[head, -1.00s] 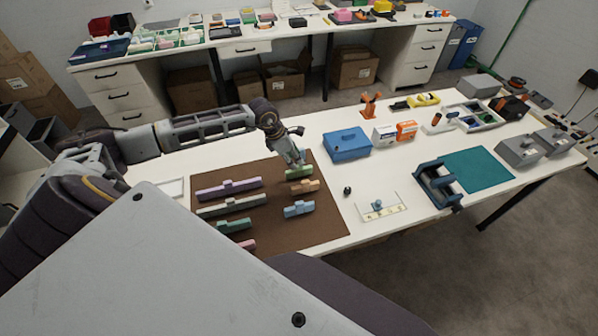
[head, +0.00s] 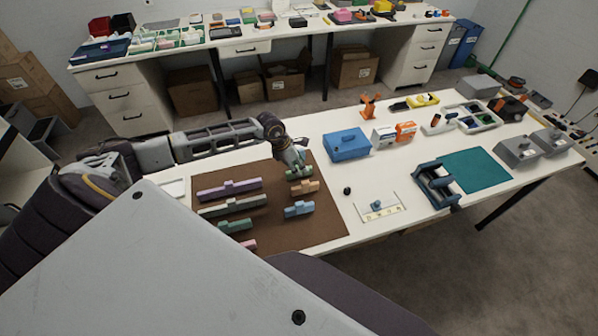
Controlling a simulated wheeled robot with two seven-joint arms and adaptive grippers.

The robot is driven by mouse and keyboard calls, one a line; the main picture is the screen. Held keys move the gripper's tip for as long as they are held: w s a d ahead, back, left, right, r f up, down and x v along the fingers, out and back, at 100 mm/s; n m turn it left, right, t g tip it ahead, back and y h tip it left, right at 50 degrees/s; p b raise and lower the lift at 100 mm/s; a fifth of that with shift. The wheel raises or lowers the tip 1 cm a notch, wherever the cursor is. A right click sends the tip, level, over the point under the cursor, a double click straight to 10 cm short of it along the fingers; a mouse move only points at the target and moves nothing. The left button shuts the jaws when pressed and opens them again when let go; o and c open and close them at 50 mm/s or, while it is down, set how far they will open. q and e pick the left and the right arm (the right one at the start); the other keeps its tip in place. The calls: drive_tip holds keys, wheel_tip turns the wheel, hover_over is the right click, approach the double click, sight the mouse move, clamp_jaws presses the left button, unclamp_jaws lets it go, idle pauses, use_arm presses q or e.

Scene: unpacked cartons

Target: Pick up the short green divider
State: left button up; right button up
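The short green divider (head: 303,174) lies at the top right of the brown mat (head: 325,222), above the orange divider in the picture. My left gripper (head: 298,168) is right at this green divider, pointing down, and covers part of it. The fingers are too small and too hidden to tell whether they are open or shut on it. Another green divider (head: 236,226) lies at the lower left of the mat. My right gripper is not in view.
Also on the mat are a purple divider (head: 229,189), a pale grey-green divider (head: 232,207), an orange divider (head: 304,187), a blue divider (head: 299,209) and a pink one (head: 244,245). A blue box (head: 347,145) stands to the right of my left gripper.

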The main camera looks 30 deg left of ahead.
use_arm(q)
drive_tip(key=shift+w+d+f, duration=0.15)
drive_tip(key=shift+f, duration=0.35)
clamp_jaws()
